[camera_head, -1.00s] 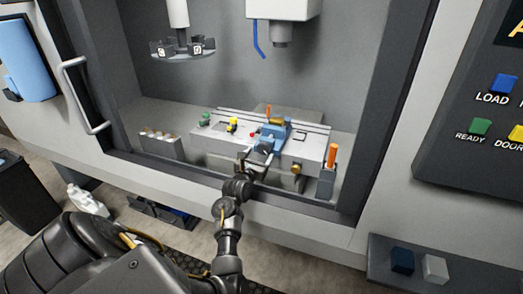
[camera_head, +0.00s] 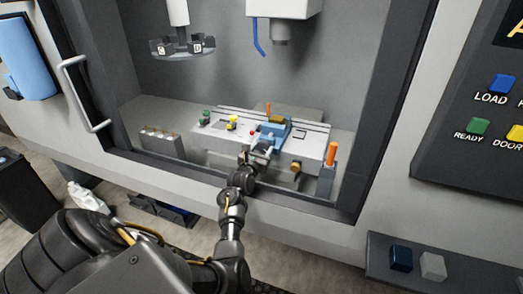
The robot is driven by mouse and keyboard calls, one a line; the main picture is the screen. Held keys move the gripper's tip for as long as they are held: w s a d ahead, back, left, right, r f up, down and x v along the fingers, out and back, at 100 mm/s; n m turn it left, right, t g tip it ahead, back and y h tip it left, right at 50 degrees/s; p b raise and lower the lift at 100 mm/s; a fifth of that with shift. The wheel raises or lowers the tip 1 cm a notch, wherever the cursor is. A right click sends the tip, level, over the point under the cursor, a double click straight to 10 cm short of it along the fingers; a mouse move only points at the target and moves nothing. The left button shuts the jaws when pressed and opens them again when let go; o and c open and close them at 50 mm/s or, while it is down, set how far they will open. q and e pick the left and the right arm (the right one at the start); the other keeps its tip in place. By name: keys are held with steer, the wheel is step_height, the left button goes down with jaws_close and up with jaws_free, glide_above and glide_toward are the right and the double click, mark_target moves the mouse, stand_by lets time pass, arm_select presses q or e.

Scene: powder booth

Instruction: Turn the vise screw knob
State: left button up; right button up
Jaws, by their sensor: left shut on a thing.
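A blue vise (camera_head: 272,134) sits on the grey machine table (camera_head: 218,135) inside the booth, with a brass-coloured block (camera_head: 277,119) at its top. My left gripper (camera_head: 262,150) reaches in over the front sill to the near side of the vise. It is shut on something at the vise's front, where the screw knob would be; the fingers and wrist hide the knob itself. My right gripper does not show.
On the table stand a green piece (camera_head: 206,115), a yellow piece (camera_head: 233,121) and a small red knob (camera_head: 252,133). An orange-handled tool (camera_head: 331,154) stands in a holder at the right. A rack (camera_head: 161,142) is at the left. The door frame borders the opening.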

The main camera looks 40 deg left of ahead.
arm_select(q)
steer(key=shift+m+p, duration=0.45)
steer(key=shift+m, duration=0.65)
steer(key=m, duration=0.3)
steer(key=shift+m+p, duration=0.3)
steer(key=shift+p, duration=0.05)
steer(key=m, duration=0.6)
steer(key=shift+p, duration=0.35)
steer(key=m, duration=0.7)
steer(key=shift+f+m, duration=0.1)
steer(key=shift+m, duration=0.2)
steer(key=m, duration=0.6)
steer(key=shift+m, duration=0.3)
